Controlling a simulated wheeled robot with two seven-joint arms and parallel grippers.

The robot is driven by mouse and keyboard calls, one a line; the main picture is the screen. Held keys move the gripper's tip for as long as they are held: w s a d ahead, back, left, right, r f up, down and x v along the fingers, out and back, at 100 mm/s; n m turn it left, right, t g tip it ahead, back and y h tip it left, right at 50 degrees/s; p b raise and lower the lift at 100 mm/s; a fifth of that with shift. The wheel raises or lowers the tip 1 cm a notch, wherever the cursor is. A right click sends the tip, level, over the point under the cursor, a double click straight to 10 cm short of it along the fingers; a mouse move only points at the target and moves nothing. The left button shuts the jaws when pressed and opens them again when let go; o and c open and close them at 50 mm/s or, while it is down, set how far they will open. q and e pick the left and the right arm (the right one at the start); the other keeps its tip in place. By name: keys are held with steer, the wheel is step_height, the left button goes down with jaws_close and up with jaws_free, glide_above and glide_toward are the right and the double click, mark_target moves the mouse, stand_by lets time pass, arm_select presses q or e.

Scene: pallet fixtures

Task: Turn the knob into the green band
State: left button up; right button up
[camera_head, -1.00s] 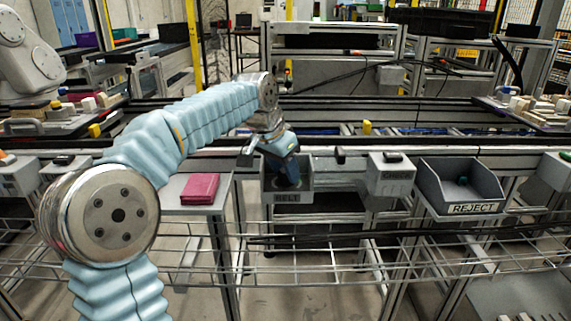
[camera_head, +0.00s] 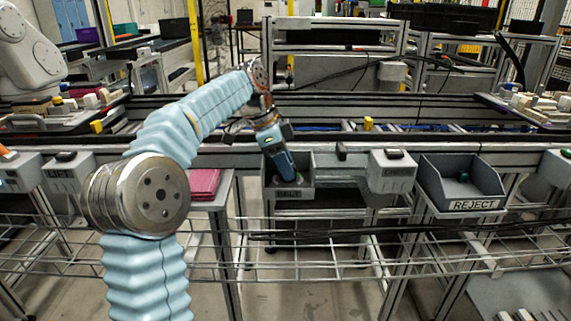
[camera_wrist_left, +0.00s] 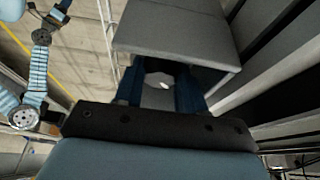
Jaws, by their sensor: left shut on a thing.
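My left gripper (camera_head: 288,176) reaches down into the grey open box labelled BELT (camera_head: 307,188), below the conveyor rail. In the left wrist view its two dark blue fingers (camera_wrist_left: 160,92) are shut on a small grey piece with a white mark, which appears to be the knob (camera_wrist_left: 159,81). In that view the fingers pass under the edge of a grey housing (camera_wrist_left: 175,30). In the head view the hand covers the knob. I cannot make out a green band in either view. My right gripper is not in view.
A grey REJECT bin (camera_head: 462,188) holding a small green-topped item stands to the right, with a CHECK box (camera_head: 391,172) between. A pink stack (camera_head: 204,184) lies on a stand at left. A wire rack (camera_head: 330,262) runs across the front.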

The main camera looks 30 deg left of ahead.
arm_select(q)
steer(key=shift+m, duration=0.3)
steer(key=o, duration=0.8)
